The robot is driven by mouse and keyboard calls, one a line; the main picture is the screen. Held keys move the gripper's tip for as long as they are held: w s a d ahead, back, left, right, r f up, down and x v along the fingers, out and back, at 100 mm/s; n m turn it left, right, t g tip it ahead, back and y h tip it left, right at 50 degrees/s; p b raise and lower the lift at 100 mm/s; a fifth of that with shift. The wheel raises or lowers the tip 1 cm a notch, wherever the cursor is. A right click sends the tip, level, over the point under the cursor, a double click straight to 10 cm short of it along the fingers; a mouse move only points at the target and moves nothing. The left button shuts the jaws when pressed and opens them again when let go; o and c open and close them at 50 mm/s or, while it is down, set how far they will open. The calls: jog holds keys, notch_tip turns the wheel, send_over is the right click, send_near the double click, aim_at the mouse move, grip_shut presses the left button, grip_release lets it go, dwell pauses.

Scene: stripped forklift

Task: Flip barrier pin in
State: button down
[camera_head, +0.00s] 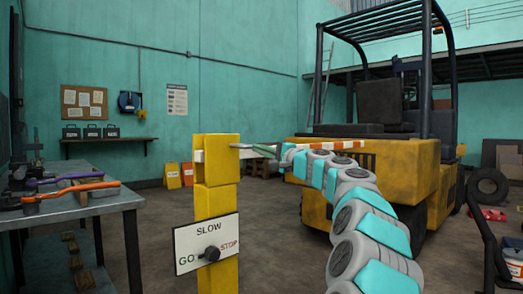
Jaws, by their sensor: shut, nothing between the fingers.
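A yellow barrier post (217,200) stands upright in the middle of the view, with a yellow head at its top. An orange-and-white striped barrier arm (345,145) extends roughly level to the right from the head, and its short end shows to the left. A thin bar-like piece (242,146) sticks out at the head's right side; I cannot tell for certain if it is the pin. My gripper (256,150) is shut, just right of the head and in front of the barrier arm. It looks small and partly merges with the arm behind it; contact cannot be told.
A sign with a knob (208,254), reading SLOW, GO and STOP, is on the post's front. A metal table (132,196) with orange and purple tools stands left. A yellow forklift (420,180) stands behind my arm at right. Open floor lies behind the post.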

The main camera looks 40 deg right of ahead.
jog(key=w, duration=0.1)
jog(key=w+p, duration=0.1)
jog(key=w, duration=0.1)
jog(key=w+p, duration=0.1)
jog(key=w, duration=0.1)
jog(key=shift+w+a+r, duration=0.1)
jog(key=shift+w+a, duration=0.15)
jog(key=shift+w, duration=0.4)
jog(key=shift+f, duration=0.2)
jog(key=b, duration=0.2)
send_near(246, 148)
jog(key=d, duration=0.2)
jog(key=d+f, duration=0.1)
jog(key=shift+s, duration=0.4)
